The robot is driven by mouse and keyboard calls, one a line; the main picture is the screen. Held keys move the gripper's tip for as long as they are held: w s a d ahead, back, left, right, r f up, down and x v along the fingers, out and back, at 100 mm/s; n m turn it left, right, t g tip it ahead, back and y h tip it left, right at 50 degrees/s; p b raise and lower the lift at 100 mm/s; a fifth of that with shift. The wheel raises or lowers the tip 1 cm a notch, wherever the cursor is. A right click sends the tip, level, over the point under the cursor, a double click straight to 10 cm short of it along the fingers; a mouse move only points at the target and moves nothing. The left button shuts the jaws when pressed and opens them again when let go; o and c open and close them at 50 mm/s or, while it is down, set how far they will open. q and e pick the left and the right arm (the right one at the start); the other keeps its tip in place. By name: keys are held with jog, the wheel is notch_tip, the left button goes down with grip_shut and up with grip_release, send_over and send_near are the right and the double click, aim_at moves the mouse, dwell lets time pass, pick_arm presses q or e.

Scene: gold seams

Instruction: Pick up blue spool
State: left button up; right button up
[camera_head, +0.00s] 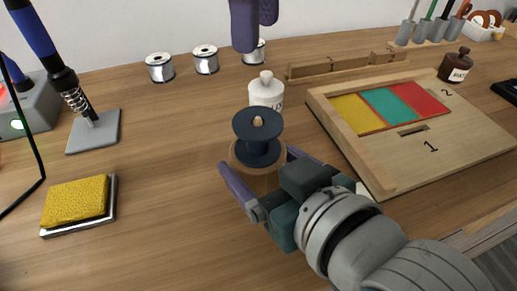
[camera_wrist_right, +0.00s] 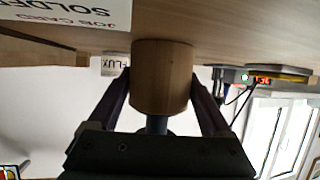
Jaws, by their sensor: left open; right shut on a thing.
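The dark blue spool (camera_head: 257,124) sits upright on a round wooden block (camera_head: 264,184), with a wooden peg tip showing through its top. The wooden block (camera_wrist_right: 162,75) fills the middle of the right wrist view, with part of the spool (camera_wrist_right: 157,124) beyond it. My right gripper (camera_head: 262,175) has a purple finger on each side of the block and is shut on it, below the spool. I cannot tell whether the block touches the table. My left gripper (camera_head: 253,22) is at the top edge, open and empty, above and behind the spool; only its fingers show.
A white bottle (camera_head: 267,89) stands close behind the spool. A wooden board with coloured panels (camera_head: 445,147) lies to the right. A yellow sponge (camera_head: 76,201) and a soldering iron stand (camera_head: 94,132) are at left. Several solder reels (camera_head: 160,68) stand at the back.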

aim_at(257, 117)
jog(key=shift+c, duration=1.4)
pick_arm(q)
jog(key=shift+o, duration=1)
jog(key=shift+f+n, duration=0.8)
jog(key=shift+f, duration=0.05)
notch_tip(257, 117, down, 11)
jog(key=shift+f, duration=0.2)
